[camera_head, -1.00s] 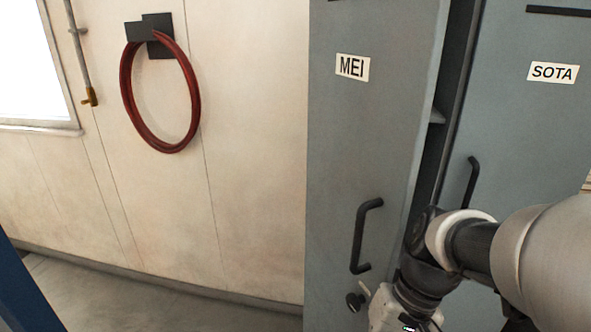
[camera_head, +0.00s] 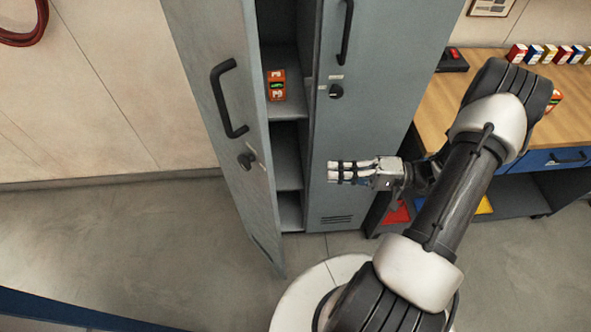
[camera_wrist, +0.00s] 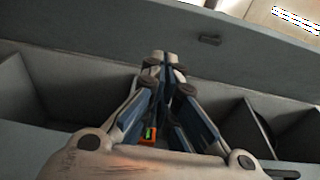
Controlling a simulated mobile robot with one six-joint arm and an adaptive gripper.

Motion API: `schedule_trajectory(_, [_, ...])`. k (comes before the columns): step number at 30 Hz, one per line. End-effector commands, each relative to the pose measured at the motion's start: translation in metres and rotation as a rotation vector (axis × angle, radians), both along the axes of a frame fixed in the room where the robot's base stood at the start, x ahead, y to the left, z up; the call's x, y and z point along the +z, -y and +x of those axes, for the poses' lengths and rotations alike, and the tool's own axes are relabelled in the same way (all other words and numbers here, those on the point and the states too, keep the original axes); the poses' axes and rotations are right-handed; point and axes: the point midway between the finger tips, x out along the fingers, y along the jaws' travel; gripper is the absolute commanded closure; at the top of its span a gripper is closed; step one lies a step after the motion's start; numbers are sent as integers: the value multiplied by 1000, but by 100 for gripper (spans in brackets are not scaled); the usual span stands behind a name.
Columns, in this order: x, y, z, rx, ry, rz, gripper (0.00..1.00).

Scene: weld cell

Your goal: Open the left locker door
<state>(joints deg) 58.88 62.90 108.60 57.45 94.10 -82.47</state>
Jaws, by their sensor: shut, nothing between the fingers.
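The picture does not settle whether the fingertips touch that panel.
The right locker door (camera_head: 370,90) is shut. An orange boxy item (camera_head: 275,85) sits on a locker shelf. A wooden-topped workbench (camera_head: 440,95) with small boxes stands at the right. The floor (camera_head: 120,240) left of the lockers is clear.

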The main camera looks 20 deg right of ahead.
Motion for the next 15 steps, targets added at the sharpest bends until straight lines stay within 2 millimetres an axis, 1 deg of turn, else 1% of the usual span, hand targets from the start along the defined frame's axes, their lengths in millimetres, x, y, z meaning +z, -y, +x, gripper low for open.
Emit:
schedule_trajectory(2, [-2,0,1,-14,11,7,100])
schedule_trajectory(5, [-2,-8,5,-13,13,7,100])
schedule_trajectory(8, [-3,-24,12,-10,10,7,100])
schedule_trajectory(15, [-3,-71,35,-7,8,6,100])
